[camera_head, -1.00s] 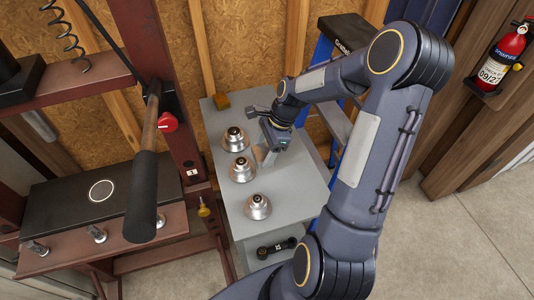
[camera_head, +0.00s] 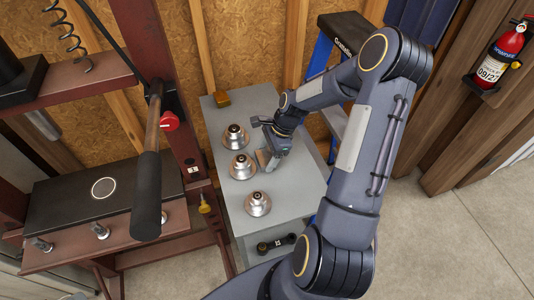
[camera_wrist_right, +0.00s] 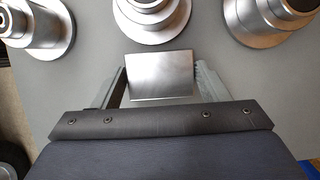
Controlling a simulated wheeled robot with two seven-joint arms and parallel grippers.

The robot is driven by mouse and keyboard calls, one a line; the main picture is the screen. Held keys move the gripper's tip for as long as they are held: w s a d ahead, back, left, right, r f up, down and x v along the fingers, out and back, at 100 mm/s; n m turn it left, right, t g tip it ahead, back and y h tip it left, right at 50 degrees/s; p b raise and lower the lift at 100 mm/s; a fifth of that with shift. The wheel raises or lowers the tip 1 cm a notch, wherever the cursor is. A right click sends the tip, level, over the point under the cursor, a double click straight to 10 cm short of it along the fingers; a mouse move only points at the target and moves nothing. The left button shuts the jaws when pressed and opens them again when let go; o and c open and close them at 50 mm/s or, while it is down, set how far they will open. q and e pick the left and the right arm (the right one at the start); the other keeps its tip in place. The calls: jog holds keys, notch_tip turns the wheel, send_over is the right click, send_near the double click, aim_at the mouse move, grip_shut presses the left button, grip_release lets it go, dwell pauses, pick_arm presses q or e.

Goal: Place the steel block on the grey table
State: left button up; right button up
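The steel block (camera_wrist_right: 160,75) is a plain shiny piece between the two fingers of my right gripper (camera_wrist_right: 160,88) in the right wrist view. The fingers meet its left and right sides, so the gripper looks shut on it. In the head view the block (camera_head: 263,158) shows below my right gripper (camera_head: 269,151), low over the grey table (camera_head: 285,205). I cannot tell whether its underside touches the table top. My left gripper is not in view.
Three round metal parts stand along the table's left side: far (camera_head: 234,137), middle (camera_head: 242,167) and near (camera_head: 257,204). A red press (camera_head: 185,120) stands left. The table's front right is clear.

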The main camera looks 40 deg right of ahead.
jog(key=o, duration=0.3)
jog(key=shift+r, duration=0.15)
jog(key=b+v, duration=0.2)
jog(key=v, duration=1)
jog(key=s+a+r+n+t+h, duration=0.1)
jog(key=s+a+r+n+t, duration=0.1)
jog(key=s+a+r+n, duration=0.6)
jog(key=s+a+n, duration=0.3)
jog(key=n, duration=0.1)
jog(key=s+a+n+t, duration=0.1)
jog(key=s+a+n, duration=0.2)
jog(key=n, duration=0.1)
jog(key=s+a+n+t, duration=0.1)
jog(key=s+a+n, duration=0.2)
jog(key=s+n, duration=0.1)
jog(key=shift+a, duration=0.1)
jog(key=shift+c, duration=0.4)
